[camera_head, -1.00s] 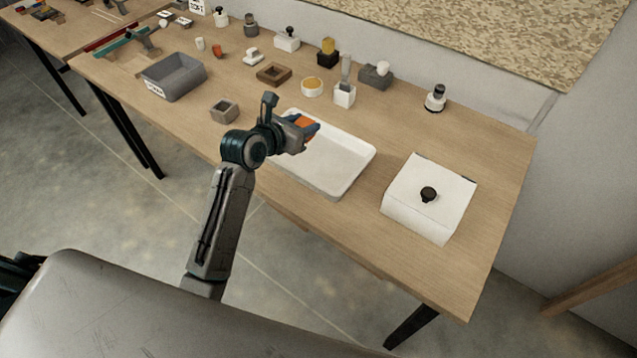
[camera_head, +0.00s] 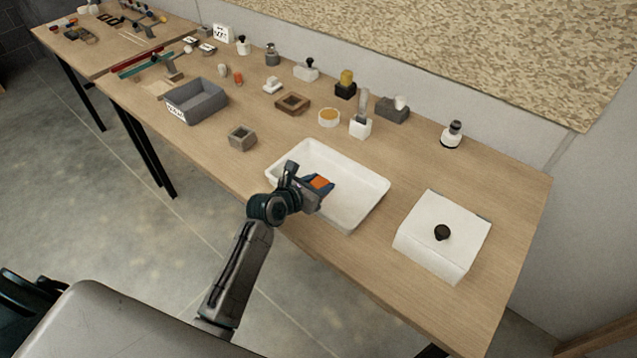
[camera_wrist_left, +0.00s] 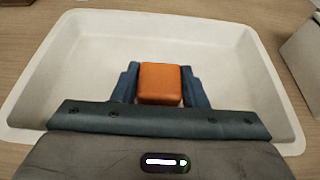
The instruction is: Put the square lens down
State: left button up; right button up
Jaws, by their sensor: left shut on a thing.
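The square lens is an orange block with rounded edges (camera_head: 320,182), held by my left gripper (camera_head: 318,186). In the left wrist view the orange lens (camera_wrist_left: 160,83) sits between the two blue fingers, which press on its left and right sides. I cannot tell whether the lens touches the tray floor. My right gripper is not in view.
Several small items stand behind, including a white block (camera_head: 361,127). The tray looks otherwise empty.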

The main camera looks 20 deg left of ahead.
pick_arm(q)
jog(key=o, duration=1)
jog(key=shift+f, duration=0.1)
jog(key=shift+o, duration=0.2)
jog(key=b+v, duration=0.1)
jog(key=v, duration=1.1)
jog(key=shift+r, duration=0.2)
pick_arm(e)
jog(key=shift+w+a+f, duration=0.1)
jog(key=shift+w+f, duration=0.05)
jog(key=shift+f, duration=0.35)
